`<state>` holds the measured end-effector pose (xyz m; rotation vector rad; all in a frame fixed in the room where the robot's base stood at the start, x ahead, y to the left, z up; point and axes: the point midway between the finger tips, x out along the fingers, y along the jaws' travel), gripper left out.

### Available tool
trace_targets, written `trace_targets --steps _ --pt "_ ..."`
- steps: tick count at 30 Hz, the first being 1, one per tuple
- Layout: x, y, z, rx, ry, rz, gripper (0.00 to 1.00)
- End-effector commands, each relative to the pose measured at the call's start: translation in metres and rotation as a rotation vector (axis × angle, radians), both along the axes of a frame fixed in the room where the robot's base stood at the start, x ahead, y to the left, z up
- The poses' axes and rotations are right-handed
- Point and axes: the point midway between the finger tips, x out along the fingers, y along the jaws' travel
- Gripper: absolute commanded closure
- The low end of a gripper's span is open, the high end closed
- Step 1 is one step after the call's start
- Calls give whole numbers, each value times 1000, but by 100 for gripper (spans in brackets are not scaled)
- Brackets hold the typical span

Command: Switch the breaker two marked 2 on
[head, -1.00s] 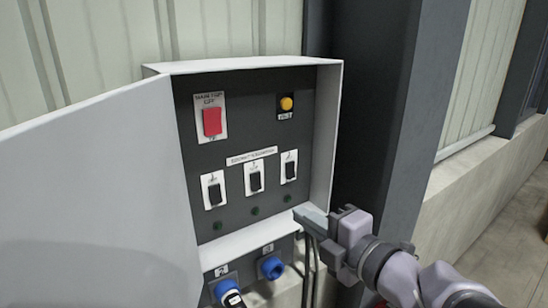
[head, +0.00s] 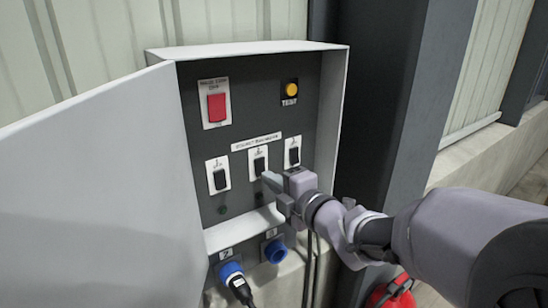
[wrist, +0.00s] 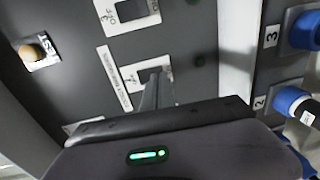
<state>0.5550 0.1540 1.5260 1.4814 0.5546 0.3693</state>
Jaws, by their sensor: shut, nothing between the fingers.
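Breaker two (head: 259,161) is the middle of three black switches on white plates inside the open grey box. Its plate also shows in the wrist view (wrist: 132,76), where my fingers cover part of the switch. My gripper (head: 268,178) is shut and empty, with its tips at the lower edge of breaker two. In the wrist view my gripper (wrist: 156,88) points straight at that switch. I cannot tell whether the tips touch it, or which way the switch is set.
Breaker one (head: 221,178) is to the left and breaker three (head: 293,152) to the right, both close. A red main switch (head: 217,107) and a yellow test button (head: 291,90) are above. The open door (head: 105,185) blocks the left. Blue sockets (head: 275,250) sit below.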

Motion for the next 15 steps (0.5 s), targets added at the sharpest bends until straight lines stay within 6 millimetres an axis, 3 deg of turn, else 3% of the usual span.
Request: trace_targets --steps 6,15 --pt "11 8 -1 1 -1 0 100" --pt "12 8 -2 1 -2 -1 100"
